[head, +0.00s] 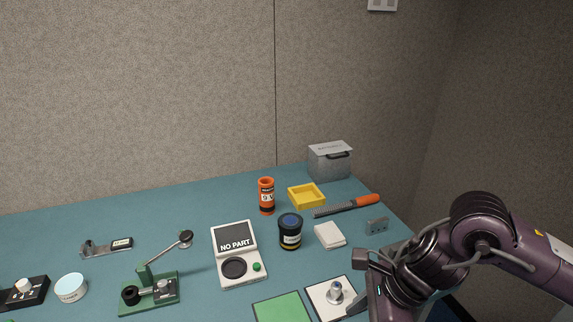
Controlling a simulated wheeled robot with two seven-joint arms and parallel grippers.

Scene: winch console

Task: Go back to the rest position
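My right arm comes in from the right, and its dark wrist hangs over the table's front right part. What shows of my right gripper (357,306) is a dark finger-like part at the bottom edge, beside a white square plate (318,293) with a metal knob-like part (335,291) on it. The rest of this gripper is cut off or hidden, so its opening and any hold cannot be told. My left gripper is not in view. A green-based winch-like device (135,307) with a raised crank arm (168,252) stands at the front left.
A device reading "NO PART" (236,240) stands mid-table. Near it are a dark jar (290,238), orange canister (266,200), yellow tray (322,203), orange-handled file (365,202), white block (329,235) and grey box (329,168). The blue table's (130,215) back left is clear.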

